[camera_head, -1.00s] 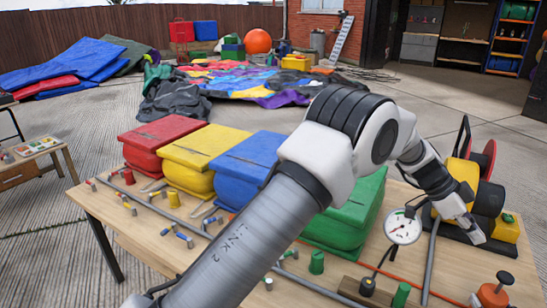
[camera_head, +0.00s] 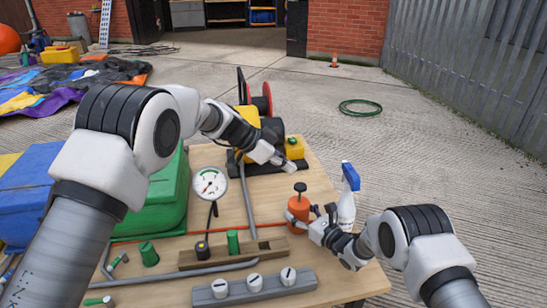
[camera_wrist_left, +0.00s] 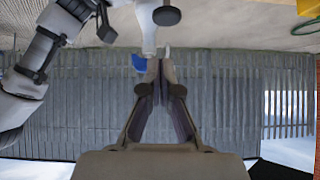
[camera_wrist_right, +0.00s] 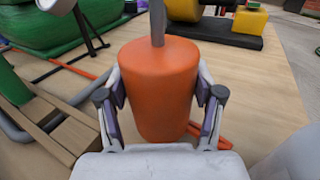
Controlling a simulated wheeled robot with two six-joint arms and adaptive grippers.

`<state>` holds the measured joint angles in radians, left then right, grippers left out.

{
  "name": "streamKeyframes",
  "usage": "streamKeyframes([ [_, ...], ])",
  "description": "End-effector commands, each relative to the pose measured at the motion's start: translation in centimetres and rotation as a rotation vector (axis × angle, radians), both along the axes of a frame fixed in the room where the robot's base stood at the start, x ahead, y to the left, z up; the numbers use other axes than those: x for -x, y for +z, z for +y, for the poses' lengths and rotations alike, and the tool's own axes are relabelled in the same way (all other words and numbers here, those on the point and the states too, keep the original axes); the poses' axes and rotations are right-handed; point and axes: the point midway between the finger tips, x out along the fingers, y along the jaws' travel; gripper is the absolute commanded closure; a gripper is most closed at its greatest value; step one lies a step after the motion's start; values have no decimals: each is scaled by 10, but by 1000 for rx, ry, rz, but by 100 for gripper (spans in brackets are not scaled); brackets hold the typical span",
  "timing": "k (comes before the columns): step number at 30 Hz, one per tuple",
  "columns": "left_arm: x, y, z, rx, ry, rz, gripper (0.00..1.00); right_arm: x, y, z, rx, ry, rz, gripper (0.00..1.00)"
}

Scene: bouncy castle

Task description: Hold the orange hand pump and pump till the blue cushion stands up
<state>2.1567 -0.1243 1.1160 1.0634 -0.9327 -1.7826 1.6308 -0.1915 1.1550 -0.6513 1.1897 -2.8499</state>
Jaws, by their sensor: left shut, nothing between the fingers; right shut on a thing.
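The orange hand pump (camera_head: 298,211) stands upright on the wooden table, its black knob (camera_head: 300,187) above the body on a short rod. My right gripper (camera_head: 304,218) is shut around its body; in the right wrist view one finger presses each side of the orange pump (camera_wrist_right: 158,90), and the knob is out of frame. My left gripper (camera_head: 280,160) is shut and empty, above the table behind the pump; its fingertips meet in the left wrist view (camera_wrist_left: 159,75). The blue cushion (camera_head: 28,190) is at the left edge, partly hidden by my left arm and cut off.
A round gauge (camera_head: 209,184) stands beside the green cushion (camera_head: 165,205). A grey block with white dials (camera_head: 254,284) lies at the table front. A spray bottle (camera_head: 347,195) stands right of the pump. A yellow and black machine (camera_head: 262,130) is behind.

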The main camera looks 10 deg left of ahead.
Motion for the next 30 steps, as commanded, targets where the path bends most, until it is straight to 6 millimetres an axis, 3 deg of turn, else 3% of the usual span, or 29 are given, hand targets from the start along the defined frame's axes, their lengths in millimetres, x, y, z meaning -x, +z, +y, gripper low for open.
streamKeyframes([
  [3, -6, -19, -19, -1, -3, 0, 100, 0, 0, 0, -1, 0, -1, 90],
  [9, -7, -49, -17, 0, 0, 0, 100, 0, 0, 0, -1, 0, -1, 90],
  [23, -7, -58, -17, 1, 0, 0, 100, 0, 0, 0, 0, 0, 0, 90],
  [30, -7, -92, -17, -1, 0, 2, 100, 0, 0, 0, -1, 0, -1, 90],
])
